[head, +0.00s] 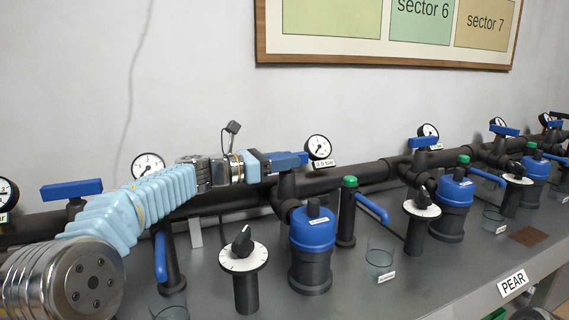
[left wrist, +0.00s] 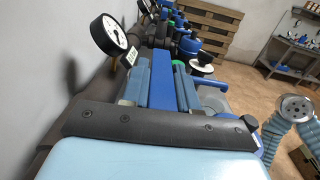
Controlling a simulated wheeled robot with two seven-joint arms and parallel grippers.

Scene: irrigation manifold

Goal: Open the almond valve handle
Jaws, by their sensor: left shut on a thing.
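My left gripper (head: 278,163) is shut on a blue lever valve handle (head: 294,159) on top of the dark pipe. In the left wrist view the blue handle (left wrist: 162,84) lies between the two light-blue fingers. In the head view the handle points left to right, roughly along the pipe. The gripper hides part of it. No almond label is readable, so I cannot tell from labels which valve this is. My right gripper is not in view.
A pressure gauge (head: 318,147) stands close behind the held handle. Below are a blue-capped filter (head: 312,228), a black dial knob (head: 243,250) and a green-topped post (head: 348,205). Other blue handles (head: 71,188) sit along the pipe. A PEAR label (head: 513,283) marks the bench edge.

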